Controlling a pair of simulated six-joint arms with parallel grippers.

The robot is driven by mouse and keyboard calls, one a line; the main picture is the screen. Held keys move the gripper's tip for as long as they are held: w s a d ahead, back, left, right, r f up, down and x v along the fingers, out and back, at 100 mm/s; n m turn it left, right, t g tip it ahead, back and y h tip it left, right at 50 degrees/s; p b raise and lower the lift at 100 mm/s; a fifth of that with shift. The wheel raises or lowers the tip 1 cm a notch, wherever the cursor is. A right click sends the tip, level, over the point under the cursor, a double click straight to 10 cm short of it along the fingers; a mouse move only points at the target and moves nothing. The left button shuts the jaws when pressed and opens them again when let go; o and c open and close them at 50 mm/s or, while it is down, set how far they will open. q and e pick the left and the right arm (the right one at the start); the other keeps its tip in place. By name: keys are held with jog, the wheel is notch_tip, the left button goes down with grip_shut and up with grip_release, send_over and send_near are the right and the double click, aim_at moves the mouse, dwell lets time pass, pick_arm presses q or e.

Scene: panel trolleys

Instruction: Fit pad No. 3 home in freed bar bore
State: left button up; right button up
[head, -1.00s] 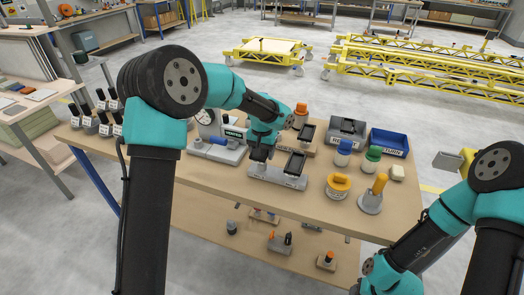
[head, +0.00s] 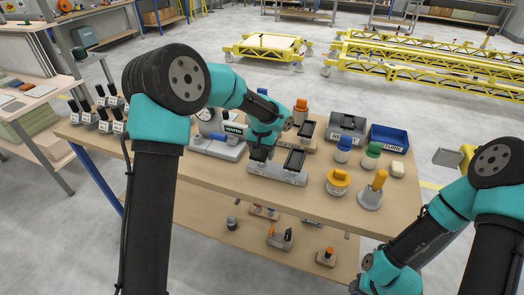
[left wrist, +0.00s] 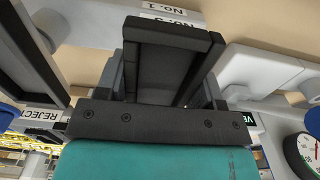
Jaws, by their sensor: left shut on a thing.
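The pale grey bar (head: 290,178) lies on the workbench, with white labels on its front. A black-topped pad (head: 296,160) stands on its right part. My left gripper (head: 260,156) is over the bar's left part, shut on a dark pad. In the left wrist view that dark pad (left wrist: 165,72) lies between the fingers of my left gripper (left wrist: 168,65). Labels on the bar show upside down beyond it, one reading No. 1. The bore under the pad is hidden, so I cannot tell how deep it sits. My right gripper is out of view.
Behind the bar stand a grey REJECT bin (head: 346,128) and a blue RETURN bin (head: 388,139). A dial gauge fixture (head: 218,145) is left of the bar. Blue, green and yellow knobbed pieces stand to its right. Several black-handled pieces (head: 104,115) stand at the bench's left end.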

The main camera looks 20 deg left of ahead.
pick_arm(q)
jog(key=shift+f, duration=0.1)
jog(key=o, duration=1.2)
jog(key=shift+r, duration=4)
